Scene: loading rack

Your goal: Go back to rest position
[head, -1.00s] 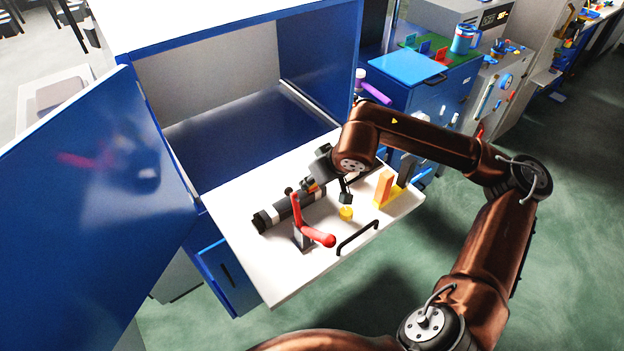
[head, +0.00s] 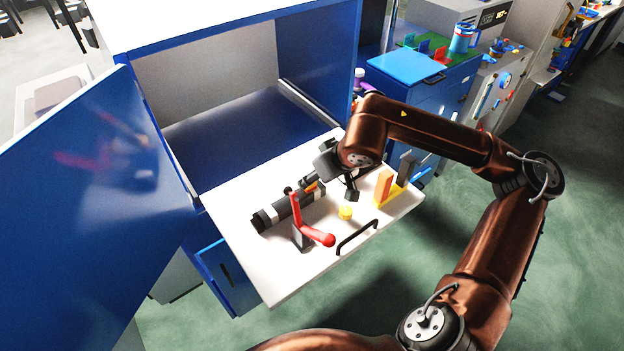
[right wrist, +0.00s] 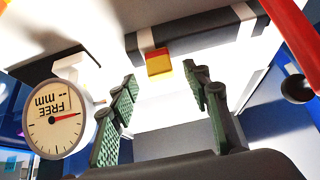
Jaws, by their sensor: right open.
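My right gripper (head: 352,190) hangs over the white pull-out tray (head: 268,275), in front of the black cylinder and beside the yellow knob. In the right wrist view the right gripper (right wrist: 168,108) is open, with nothing between its green-padded fingers. My left gripper is not in view.
On the tray are a black cylinder (head: 268,216) with white bands, a red lever (head: 297,210), a yellow knob (head: 345,212) and an orange block (head: 384,184). A blue door (head: 90,200) stands open at left. A round dial (right wrist: 54,118) shows in the wrist view.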

